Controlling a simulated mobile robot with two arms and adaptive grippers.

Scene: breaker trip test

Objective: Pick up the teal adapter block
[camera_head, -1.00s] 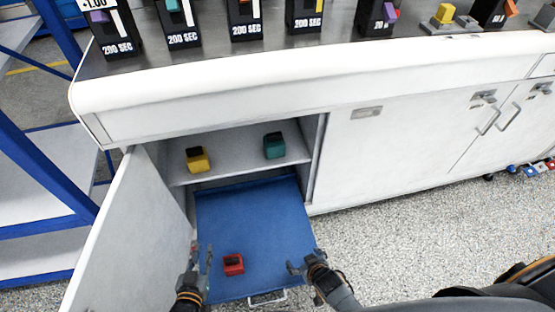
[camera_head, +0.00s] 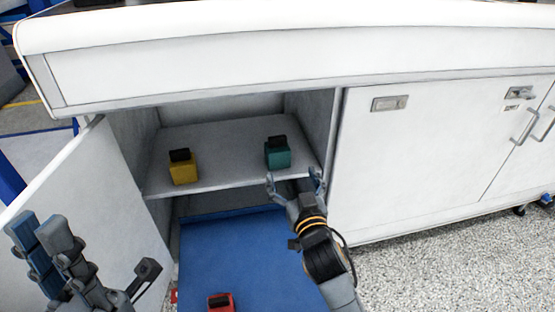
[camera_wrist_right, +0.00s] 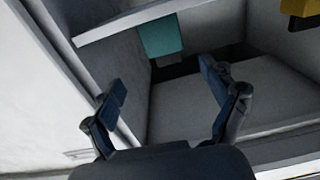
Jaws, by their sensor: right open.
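The teal adapter block (camera_head: 278,155) with a dark top stands on the cabinet shelf at its right side. It also shows at the top of the right wrist view (camera_wrist_right: 161,38). My right gripper (camera_head: 294,180) is open and empty at the shelf's front edge, just in front of and below the teal block, apart from it. Its two fingers also show spread in the right wrist view (camera_wrist_right: 162,85). My left gripper (camera_head: 48,235) is at the lower left, before the open door; its two fingers appear close together, and the gap is unclear.
A yellow block (camera_head: 183,169) stands on the left of the shelf (camera_head: 225,140). A red block (camera_head: 220,302) sits on the blue drawer bottom (camera_head: 240,255) below. The open door (camera_head: 85,200) bounds the left; the closed cabinet front (camera_head: 420,150) bounds the right.

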